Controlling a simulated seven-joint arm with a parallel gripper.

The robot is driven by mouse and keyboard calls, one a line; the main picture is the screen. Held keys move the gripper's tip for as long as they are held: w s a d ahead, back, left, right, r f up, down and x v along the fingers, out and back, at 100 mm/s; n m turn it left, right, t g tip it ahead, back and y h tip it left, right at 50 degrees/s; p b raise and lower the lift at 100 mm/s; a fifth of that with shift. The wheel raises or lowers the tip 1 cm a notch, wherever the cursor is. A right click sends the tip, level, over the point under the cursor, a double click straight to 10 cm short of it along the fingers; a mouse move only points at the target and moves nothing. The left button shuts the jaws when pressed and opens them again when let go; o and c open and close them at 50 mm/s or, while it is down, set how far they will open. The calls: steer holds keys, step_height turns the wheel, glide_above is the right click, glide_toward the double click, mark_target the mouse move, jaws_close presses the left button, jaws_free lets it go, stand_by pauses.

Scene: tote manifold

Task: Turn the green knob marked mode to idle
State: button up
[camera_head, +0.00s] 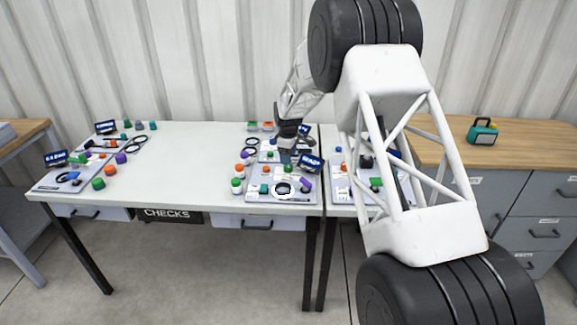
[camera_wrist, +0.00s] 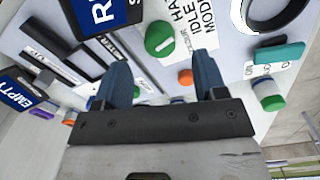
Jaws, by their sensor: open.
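The green knob (camera_wrist: 160,38) is round with a pale pointer line and sits on a light grey panel (camera_wrist: 225,60). Printed beside it are labels (camera_wrist: 193,22) reading IDLE, HAND and MODE, partly cut off.
A blue sign (camera_wrist: 100,14) stands close beside the knob. An orange piece (camera_wrist: 185,77) lies between the fingers' lines. A teal handle (camera_wrist: 280,53), a green-capped piece (camera_wrist: 270,92) and a black-and-white ring (camera_wrist: 243,14) are to the right. The table's middle (camera_head: 190,165) is clear.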

mark_target(288, 167)
steer(key=shift+f, duration=2.55)
steer(key=c, duration=0.9)
